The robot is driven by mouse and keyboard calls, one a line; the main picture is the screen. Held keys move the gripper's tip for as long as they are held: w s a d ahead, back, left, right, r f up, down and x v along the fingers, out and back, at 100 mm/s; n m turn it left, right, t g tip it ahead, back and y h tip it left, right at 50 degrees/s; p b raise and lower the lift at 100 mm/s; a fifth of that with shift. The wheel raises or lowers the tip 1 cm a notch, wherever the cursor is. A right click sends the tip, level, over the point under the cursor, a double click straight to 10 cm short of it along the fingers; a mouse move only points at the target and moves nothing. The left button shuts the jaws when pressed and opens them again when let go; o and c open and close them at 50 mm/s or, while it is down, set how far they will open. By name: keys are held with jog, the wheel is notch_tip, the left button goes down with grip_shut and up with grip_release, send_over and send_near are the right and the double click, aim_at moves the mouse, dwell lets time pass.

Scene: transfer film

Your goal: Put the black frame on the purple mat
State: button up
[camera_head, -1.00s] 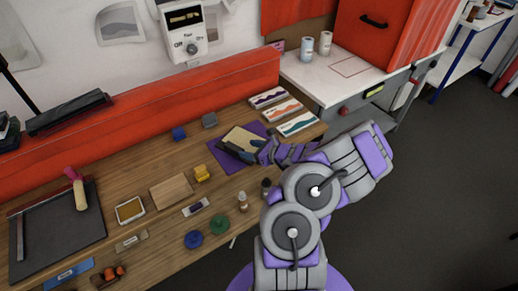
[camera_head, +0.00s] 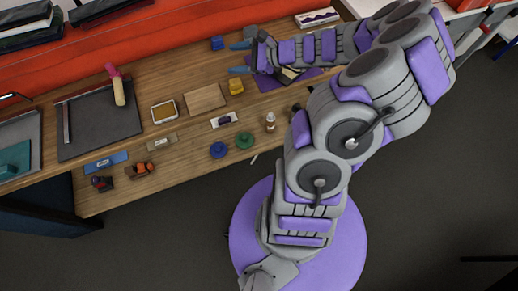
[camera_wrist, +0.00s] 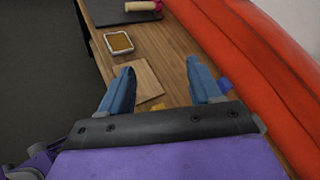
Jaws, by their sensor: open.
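The black frame (camera_head: 289,75) with a beige panel lies on the purple mat (camera_head: 268,84) in the head view. My arm hides much of both, so I cannot tell how the frame's far edge sits. My gripper (camera_head: 240,58) is left of the frame and apart from it, with its two blue fingers spread and nothing between them. In the wrist view my gripper (camera_wrist: 162,88) is also open and empty, facing the wooden block; the frame and mat do not show there.
A wooden block (camera_head: 205,98), a yellow block (camera_head: 236,87) and a blue block (camera_head: 217,43) are near my gripper. An ink pad (camera_head: 164,111) and a dark slab (camera_head: 100,120) lie further left. A red ledge (camera_head: 150,40) runs along the back.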

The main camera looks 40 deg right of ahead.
jog(key=s+a+r+n+g, duration=0.4)
jog(key=s+a+n, duration=0.2)
jog(key=a, duration=0.4)
jog(key=s+a+r+n+g, duration=0.3)
jog(key=s+a+n+g, duration=0.3)
jog(key=a, duration=0.4)
jog(key=s+d+n+g+h, duration=0.1)
jog(key=s+n+h, duration=0.3)
jog(key=s, duration=0.6)
jog(key=s+d+r+n+g+h, duration=0.1)
jog(key=s+d+n+h, duration=0.2)
jog(key=s, duration=0.7)
jog(key=n+h, duration=0.2)
jog(key=n, duration=0.1)
jog(key=shift+r+n, duration=0.25)
jog(key=shift+n, duration=0.05)
